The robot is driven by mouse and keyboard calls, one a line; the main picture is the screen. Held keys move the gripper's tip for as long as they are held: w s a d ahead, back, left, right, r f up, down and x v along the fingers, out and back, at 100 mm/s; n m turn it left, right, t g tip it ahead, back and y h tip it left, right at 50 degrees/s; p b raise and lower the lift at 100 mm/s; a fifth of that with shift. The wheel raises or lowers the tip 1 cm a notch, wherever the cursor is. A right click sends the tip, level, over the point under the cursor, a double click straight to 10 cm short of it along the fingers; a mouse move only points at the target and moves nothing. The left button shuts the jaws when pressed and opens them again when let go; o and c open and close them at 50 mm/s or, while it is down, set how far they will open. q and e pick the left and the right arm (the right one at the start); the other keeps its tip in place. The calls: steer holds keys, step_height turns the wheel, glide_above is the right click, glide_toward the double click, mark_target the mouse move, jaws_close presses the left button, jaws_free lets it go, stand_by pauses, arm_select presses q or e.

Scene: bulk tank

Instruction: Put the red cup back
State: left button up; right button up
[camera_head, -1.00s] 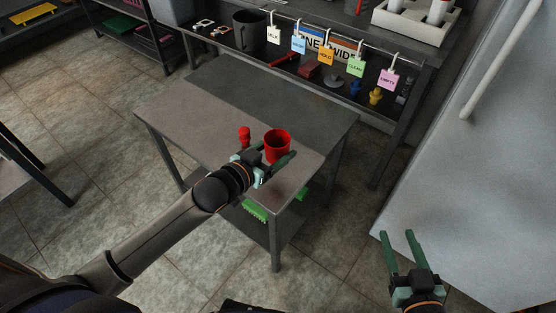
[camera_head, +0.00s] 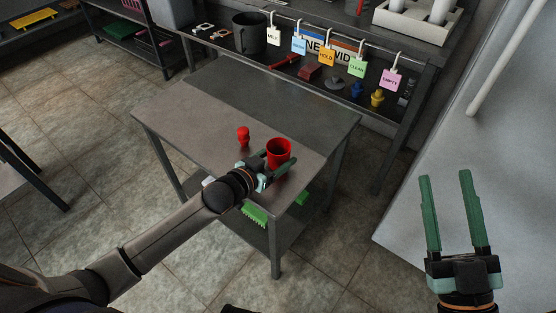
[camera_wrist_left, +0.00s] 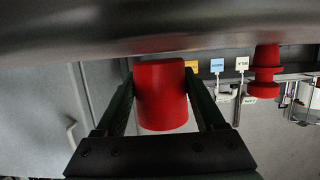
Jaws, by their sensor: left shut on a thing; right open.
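The red cup (camera_head: 279,152) stands upright at the front right part of the grey metal table (camera_head: 200,115). My left gripper (camera_head: 268,166) is shut on the cup, with one finger on each side of it. In the left wrist view the red cup (camera_wrist_left: 161,95) sits between the two dark fingers, and the table top fills the upper edge of that picture. My right gripper (camera_head: 456,212) is open and empty, in front of the pale grey surface at the right.
A small red knobbed piece (camera_head: 243,136) stands on the table just left of the cup. Behind is a shelf with hanging tags (camera_head: 357,67), a dark bucket (camera_head: 249,34) and several small pieces. A green brush-like thing (camera_head: 255,214) lies under the table. The table's left half is clear.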

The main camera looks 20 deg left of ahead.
arm_select(q)
steer(key=shift+f, duration=0.25)
arm_select(e)
steer(key=shift+s+a+r+n+y, duration=0.1)
steer(key=shift+s+r+n+y, duration=0.2)
steer(key=shift+r+y, duration=0.3)
arm_select(q)
steer(key=shift+f, duration=0.15)
steer(key=o, duration=1.5)
arm_select(e)
steer(key=shift+s+r, duration=0.15)
steer(key=shift+r, duration=0.1)
